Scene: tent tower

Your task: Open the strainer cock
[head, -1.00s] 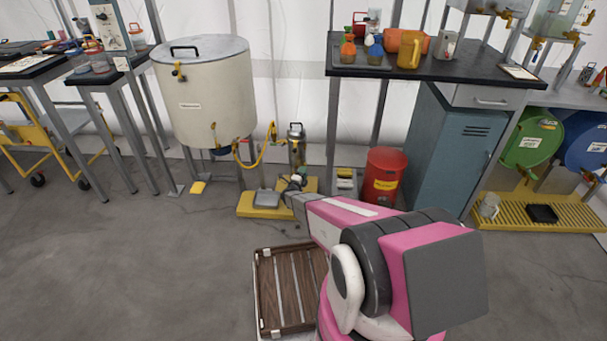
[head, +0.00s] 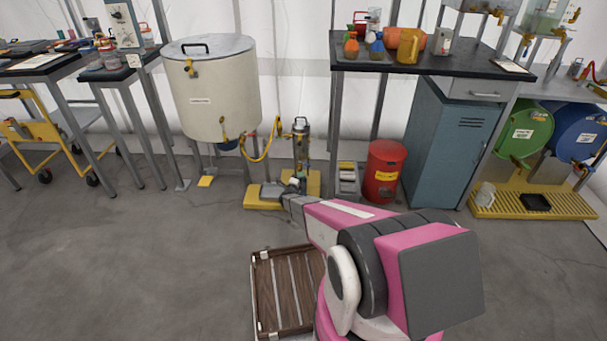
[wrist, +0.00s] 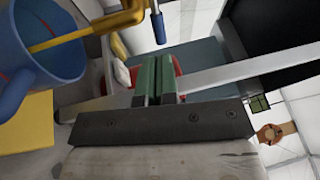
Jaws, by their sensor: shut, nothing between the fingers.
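A metal strainer canister (head: 301,140) stands on a yellow base (head: 265,204) beside the big cream tank (head: 212,95). A yellow hose (head: 262,152) runs from the tank's tap to it. The cock is too small to make out in the head view. In the wrist view a yellow pipe with an orange fitting (wrist: 120,18) and a blue-tipped lever (wrist: 158,24) shows at upper left; I cannot tell whether it is the strainer cock. My gripper (wrist: 158,72) is shut and empty, its green fingers apart from that fitting. In the head view my arm reaches toward the yellow base.
A blue vessel (wrist: 40,60) is close at the left in the wrist view. A red drum (head: 384,172) and a blue-grey cabinet (head: 450,140) stand right of the base. A wood-slatted tray (head: 287,290) lies near my arm. Floor at left is open.

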